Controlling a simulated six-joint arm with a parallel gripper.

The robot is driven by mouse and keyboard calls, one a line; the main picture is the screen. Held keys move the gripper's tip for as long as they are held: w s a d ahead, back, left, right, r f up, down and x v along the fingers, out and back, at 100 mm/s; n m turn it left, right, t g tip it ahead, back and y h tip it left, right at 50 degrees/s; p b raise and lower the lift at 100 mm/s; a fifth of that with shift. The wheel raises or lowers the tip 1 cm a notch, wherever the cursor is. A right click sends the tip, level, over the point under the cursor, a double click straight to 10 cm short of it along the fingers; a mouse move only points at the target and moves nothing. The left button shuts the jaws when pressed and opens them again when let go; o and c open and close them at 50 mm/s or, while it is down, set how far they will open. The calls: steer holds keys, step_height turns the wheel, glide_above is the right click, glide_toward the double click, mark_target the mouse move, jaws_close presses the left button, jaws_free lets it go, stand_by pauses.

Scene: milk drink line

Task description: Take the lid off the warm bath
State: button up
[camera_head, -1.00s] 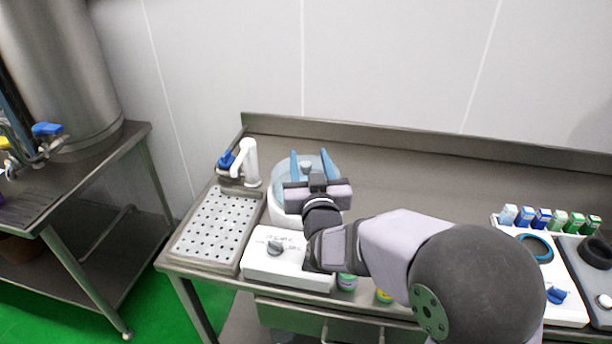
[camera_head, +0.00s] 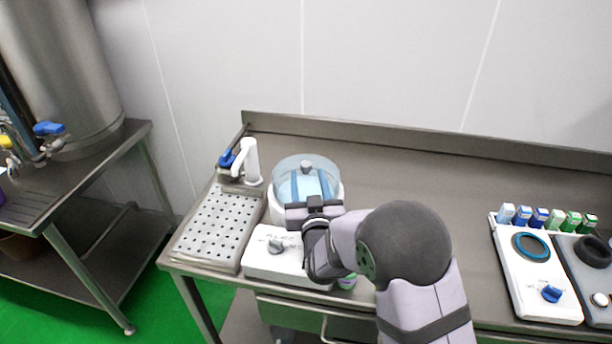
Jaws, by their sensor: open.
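The warm bath (camera_head: 276,213) is a round white vessel on a white base with a grey knob, near the left end of the steel bench. Its clear domed lid (camera_head: 287,167) is on top, with a small grey handle knob (camera_head: 307,165). My gripper (camera_head: 309,180) is open, its two blue fingers spread over the lid and pointing to the back. The fingertips appear just short of the lid knob in the picture; their height above the lid is hard to tell. My gripper's body hides the front of the bath.
A perforated drain tray (camera_head: 212,228) and a white tap (camera_head: 248,160) stand left of the bath. A rack of small blue and green cartons (camera_head: 540,217) is at the right. The bench middle (camera_head: 420,190) is clear. A wall is behind.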

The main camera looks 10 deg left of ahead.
mark_target(307, 171)
steer(key=shift+p+x, duration=0.85)
steer(key=shift+x, duration=1.65)
jaws_close()
